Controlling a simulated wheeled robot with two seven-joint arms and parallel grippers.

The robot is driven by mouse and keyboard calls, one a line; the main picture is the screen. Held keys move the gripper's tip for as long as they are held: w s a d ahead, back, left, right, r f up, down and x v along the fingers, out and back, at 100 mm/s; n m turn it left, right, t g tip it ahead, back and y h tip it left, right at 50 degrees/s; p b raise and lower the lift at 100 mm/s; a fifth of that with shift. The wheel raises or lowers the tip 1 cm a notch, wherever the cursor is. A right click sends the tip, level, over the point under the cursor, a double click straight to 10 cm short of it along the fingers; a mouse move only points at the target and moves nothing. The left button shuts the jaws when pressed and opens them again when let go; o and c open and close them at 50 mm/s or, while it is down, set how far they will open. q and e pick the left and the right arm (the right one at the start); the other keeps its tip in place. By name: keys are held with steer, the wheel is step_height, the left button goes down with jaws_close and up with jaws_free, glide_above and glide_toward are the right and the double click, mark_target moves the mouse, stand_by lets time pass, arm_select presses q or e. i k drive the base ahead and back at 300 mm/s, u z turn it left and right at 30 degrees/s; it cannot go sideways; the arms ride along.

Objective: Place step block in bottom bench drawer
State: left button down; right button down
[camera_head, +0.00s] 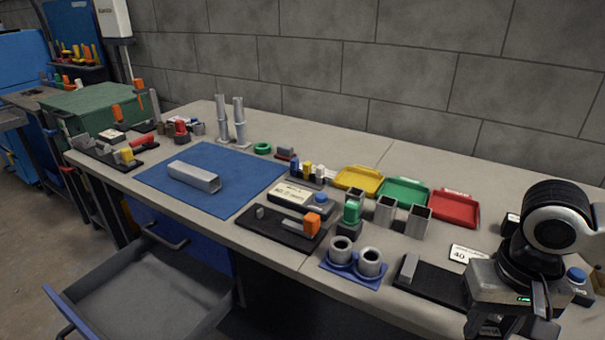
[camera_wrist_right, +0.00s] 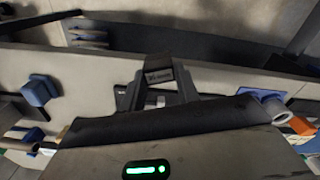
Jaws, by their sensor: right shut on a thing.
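My right gripper (camera_head: 497,325) is at the lower right of the head view, low over the front edge of the bench near a black tray. In the right wrist view its fingers (camera_wrist_right: 160,85) are together on a thing that I take to be the step block; it is mostly hidden and its shape cannot be made out. A drawer (camera_head: 140,290) is pulled open at the lower left, below the bench top, and its visible floor looks empty. Whether it is the bottom drawer is unclear. My left gripper is not in view.
The black tray (camera_head: 440,285) carries an upright grey block (camera_head: 408,267). A blue holder (camera_head: 350,270) with metal rings, a second black tray (camera_head: 270,232) and a blue mat (camera_head: 160,180) with a metal bar (camera_head: 195,176) lie leftward. Coloured bins stand along the back.

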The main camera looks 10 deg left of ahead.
mark_target(163, 319)
steer(key=u, duration=0.35)
steer(key=k, duration=0.5)
steer(key=u, duration=1.15)
steer(key=i, duration=1.25)
steer(key=u, duration=0.25)
